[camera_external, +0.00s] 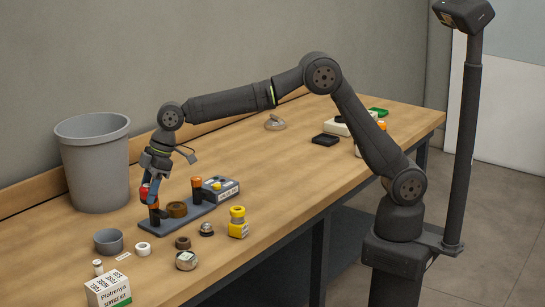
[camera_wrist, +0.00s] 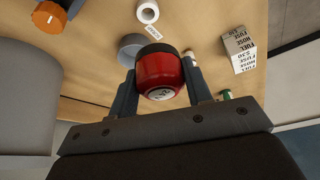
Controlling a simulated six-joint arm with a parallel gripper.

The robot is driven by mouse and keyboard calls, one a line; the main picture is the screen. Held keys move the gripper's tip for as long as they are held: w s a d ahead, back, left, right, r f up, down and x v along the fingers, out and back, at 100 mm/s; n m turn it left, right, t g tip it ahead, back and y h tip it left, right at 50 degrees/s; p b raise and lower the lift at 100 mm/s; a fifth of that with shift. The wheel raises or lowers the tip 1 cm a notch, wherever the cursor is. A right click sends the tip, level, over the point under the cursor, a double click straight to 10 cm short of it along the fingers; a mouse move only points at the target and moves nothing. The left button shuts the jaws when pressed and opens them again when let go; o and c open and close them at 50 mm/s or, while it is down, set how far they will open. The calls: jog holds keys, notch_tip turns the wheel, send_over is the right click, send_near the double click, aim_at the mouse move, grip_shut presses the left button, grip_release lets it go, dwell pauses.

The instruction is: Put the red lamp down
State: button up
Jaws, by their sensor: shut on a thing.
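The red lamp (camera_wrist: 160,70) has a dark band and a pale marked end. It is between the fingers of my gripper (camera_wrist: 160,82), which is shut on it in the wrist view. In the external view my gripper (camera_external: 149,192) points down over the near-left end of the blue-grey base (camera_external: 177,219), with the red lamp (camera_external: 144,188) showing at its fingers. An orange-topped dark post (camera_external: 157,216) stands just below the gripper. I cannot tell whether the lamp touches anything.
A grey bin (camera_external: 95,165) stands behind left. A grey bowl (camera_external: 108,241), white ring (camera_external: 143,249), brown ring (camera_external: 182,243), gauge (camera_external: 186,260) and service kit box (camera_external: 108,289) lie in front. A second post (camera_external: 197,190) and yellow-topped part (camera_external: 237,223) are to the right.

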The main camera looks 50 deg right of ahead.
jog(key=shift+s+a, duration=0.6)
jog(key=shift+s, duration=0.05)
notch_tip(320, 180, down, 5)
send_over(135, 277)
jog(key=d, duration=0.1)
jog(key=f, duration=0.7)
jog(key=shift+s+d+f, duration=0.1)
jog(key=shift+s+d, duration=0.05)
jog(key=shift+s, duration=0.2)
jog(key=shift+f, duration=1.9)
jog(key=shift+f, duration=0.15)
jog(key=o, duration=1)
